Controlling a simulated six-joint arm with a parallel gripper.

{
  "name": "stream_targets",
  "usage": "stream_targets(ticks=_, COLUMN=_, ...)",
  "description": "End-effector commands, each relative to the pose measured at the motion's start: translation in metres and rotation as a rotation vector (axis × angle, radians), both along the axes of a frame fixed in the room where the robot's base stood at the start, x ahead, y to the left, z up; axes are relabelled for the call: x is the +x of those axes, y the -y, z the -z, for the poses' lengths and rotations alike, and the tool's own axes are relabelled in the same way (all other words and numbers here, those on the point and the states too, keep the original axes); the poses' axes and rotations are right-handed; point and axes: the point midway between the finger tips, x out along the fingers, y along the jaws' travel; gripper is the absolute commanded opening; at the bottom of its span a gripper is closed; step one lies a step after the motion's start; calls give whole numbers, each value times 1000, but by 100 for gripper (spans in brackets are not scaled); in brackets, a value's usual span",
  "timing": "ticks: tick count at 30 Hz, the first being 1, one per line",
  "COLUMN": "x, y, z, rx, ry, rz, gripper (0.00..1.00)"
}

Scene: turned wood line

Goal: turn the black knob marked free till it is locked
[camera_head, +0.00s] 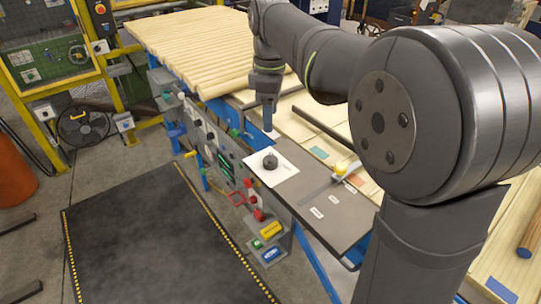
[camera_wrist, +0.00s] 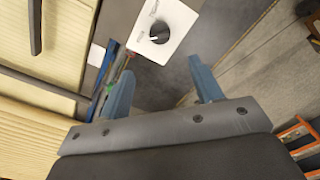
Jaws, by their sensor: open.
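The black knob (camera_head: 270,162) sits on a white square plate (camera_head: 286,174) on the dark panel top. In the wrist view the knob (camera_wrist: 160,33) shows a pale pointer line toward the left. Small lettering stands on the plate (camera_wrist: 180,20) near its upper left and left edges, too small to read surely. My gripper (camera_head: 267,126) is above and behind the knob in the head view, pointing down. In the wrist view its two blue fingers (camera_wrist: 161,70) are apart with nothing between them. The knob lies beyond the fingertips, not touched.
A yellow button (camera_head: 340,169) and small labels are right of the plate on the panel. Wooden boards (camera_head: 190,45) lie behind. Coloured tools and handles (camera_head: 222,160) hang on the bench front. A dark floor mat (camera_head: 150,240) lies clear in front.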

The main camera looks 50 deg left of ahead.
Motion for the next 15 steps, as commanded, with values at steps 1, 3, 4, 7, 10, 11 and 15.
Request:
stream_targets(ticks=1, x=0, y=1, z=12, rx=-4, ry=-1, rz=1, gripper=59)
stream_targets(ticks=3, x=0, y=1, z=28, rx=-5, ry=-2, rz=1, gripper=59)
stream_targets(ticks=4, x=0, y=1, z=35, rx=-4, ry=-1, rz=1, gripper=59)
stream_targets(ticks=7, x=0, y=1, z=57, rx=-5, ry=-2, rz=2, gripper=59)
stream_targets(ticks=10, x=0, y=1, z=79, rx=-4, ry=-1, rz=2, gripper=59)
stream_targets(ticks=11, x=0, y=1, z=85, rx=-4, ry=-1, rz=2, gripper=59)
stream_targets(ticks=15, x=0, y=1, z=110, rx=-4, ry=-1, rz=3, gripper=59)
